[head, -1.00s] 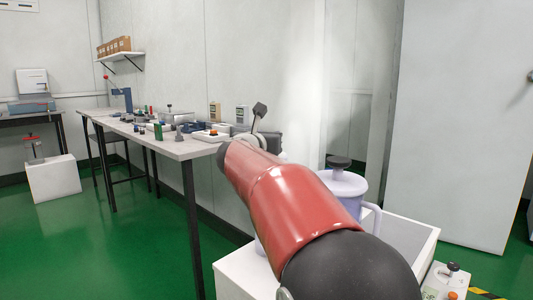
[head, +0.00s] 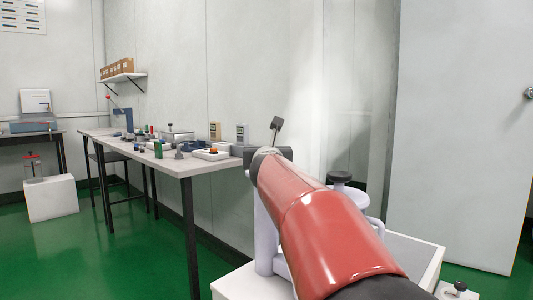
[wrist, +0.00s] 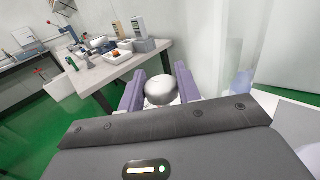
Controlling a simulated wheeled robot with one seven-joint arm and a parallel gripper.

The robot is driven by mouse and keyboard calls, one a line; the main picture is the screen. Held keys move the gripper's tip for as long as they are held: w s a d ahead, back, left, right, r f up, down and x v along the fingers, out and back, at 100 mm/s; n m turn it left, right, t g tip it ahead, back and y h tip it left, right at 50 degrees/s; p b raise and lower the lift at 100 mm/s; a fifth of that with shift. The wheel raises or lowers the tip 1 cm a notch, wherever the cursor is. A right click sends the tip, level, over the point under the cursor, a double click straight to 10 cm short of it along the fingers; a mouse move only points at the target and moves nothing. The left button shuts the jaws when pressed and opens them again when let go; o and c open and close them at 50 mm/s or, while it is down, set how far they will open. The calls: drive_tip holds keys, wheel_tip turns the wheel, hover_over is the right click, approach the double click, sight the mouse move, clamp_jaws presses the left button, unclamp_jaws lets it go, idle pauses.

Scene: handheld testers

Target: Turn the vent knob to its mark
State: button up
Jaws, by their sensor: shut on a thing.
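In the wrist view, the two lavender fingers of my gripper (wrist: 160,84) stand on either side of a pale grey, rounded knob (wrist: 161,91). They are shut on it, and it looks like the vent knob. Its mark and any pointer on it cannot be made out. In the head view my red arm link reaches forward and hides my fingers and the knob.
A long table (head: 190,168) at the left holds several small devices and boxes, including an orange-topped one (head: 212,150). A wall stands behind, a pale door panel (head: 460,130) at the right. Green floor is open at the left.

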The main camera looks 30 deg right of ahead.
drive_tip(key=o, duration=0.9)
drive_tip(key=shift+o, duration=0.2)
drive_tip(key=v, duration=0.7)
drive_tip(key=shift+s+a, duration=0.15)
drive_tip(key=shift+s, duration=0.2)
